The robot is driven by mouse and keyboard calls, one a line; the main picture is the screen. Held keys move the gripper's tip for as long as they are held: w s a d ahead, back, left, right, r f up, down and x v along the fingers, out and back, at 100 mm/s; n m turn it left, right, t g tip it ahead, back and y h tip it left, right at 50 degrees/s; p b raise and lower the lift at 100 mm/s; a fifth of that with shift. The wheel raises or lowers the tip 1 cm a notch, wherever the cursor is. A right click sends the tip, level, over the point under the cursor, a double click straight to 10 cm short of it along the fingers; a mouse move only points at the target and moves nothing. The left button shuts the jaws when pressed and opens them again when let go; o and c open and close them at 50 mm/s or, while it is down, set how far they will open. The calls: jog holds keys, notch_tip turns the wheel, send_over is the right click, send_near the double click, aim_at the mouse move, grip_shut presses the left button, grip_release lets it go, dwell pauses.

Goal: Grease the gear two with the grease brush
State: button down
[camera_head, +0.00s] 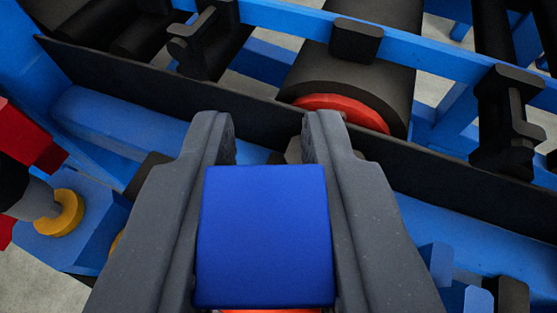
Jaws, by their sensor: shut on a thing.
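My gripper (269,135) is in the lower middle, with its two dark grey fingers on either side of a bright blue block (265,237). It is shut on this block, which may be part of the grease brush; no bristles show. A strip of orange-red shows just below the block at the bottom edge. The fingertips point toward a dark rail and a roller beyond. I cannot make out gear two with certainty; a small grey part between the fingertips is mostly hidden.
A long black rail (450,165) crosses the view diagonally on the blue frame (440,50). A large black roller with a red end (345,110) lies beyond it. A yellow ring (62,215) and red parts (28,138) are at the left. Blue blocks stand at lower right.

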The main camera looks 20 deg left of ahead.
jog(key=shift+r+p, duration=0.35)
jog(key=shift+r, duration=1.65)
